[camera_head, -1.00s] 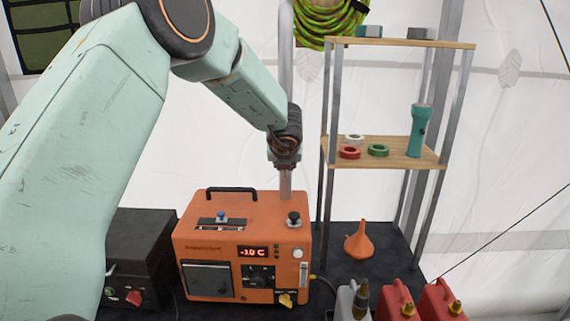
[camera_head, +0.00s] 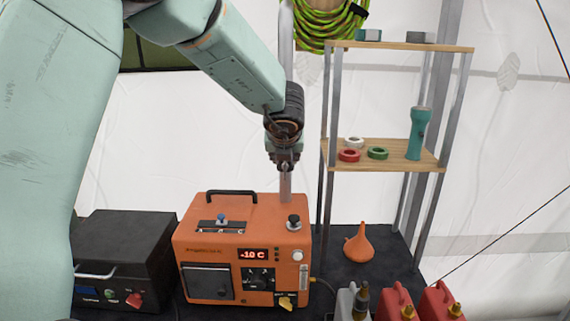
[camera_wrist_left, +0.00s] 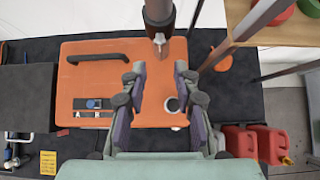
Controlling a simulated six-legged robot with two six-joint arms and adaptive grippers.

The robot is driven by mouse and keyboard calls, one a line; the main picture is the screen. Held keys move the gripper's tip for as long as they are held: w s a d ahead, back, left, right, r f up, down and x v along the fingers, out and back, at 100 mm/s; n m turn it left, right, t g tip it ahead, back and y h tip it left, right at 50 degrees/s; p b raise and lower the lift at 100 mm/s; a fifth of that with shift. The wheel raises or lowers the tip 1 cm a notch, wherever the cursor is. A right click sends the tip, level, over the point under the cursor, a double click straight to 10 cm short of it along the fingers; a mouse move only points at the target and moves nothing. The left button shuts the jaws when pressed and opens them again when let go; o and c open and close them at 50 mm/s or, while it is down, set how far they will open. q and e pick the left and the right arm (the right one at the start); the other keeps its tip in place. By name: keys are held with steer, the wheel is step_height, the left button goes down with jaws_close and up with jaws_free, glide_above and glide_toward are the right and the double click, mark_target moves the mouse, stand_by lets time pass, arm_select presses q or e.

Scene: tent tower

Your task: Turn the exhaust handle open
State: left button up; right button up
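The orange heater box (camera_head: 243,250) stands on the dark table, with a black carry handle and a black knob (camera_head: 293,222) on top. A yellow lever (camera_head: 286,302) is low on its front. A grey vertical pipe (camera_head: 285,187) rises behind it, partly covered by my left gripper (camera_head: 285,166). In the left wrist view my gripper (camera_wrist_left: 158,80) is open, its fingers apart above the orange top. A dark rod with a metal tip (camera_wrist_left: 158,38) shows just beyond the fingertips; I cannot tell whether it is the exhaust handle. My right gripper is not in view.
A black box (camera_head: 125,250) stands left of the heater. A wooden shelf (camera_head: 400,157) with tape rolls and a teal flashlight (camera_head: 418,133) stands close at right.

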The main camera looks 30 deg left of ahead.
arm_select(q)
steer(key=v, duration=0.4)
steer(key=shift+s+d+r, duration=0.1)
steer(key=shift+d+r, duration=0.05)
steer(key=shift+r, duration=0.05)
steer(key=shift+s+r, duration=0.1)
steer(key=shift+s, duration=0.1)
steer(key=shift+d+f, duration=0.1)
steer(key=shift+f, duration=0.1)
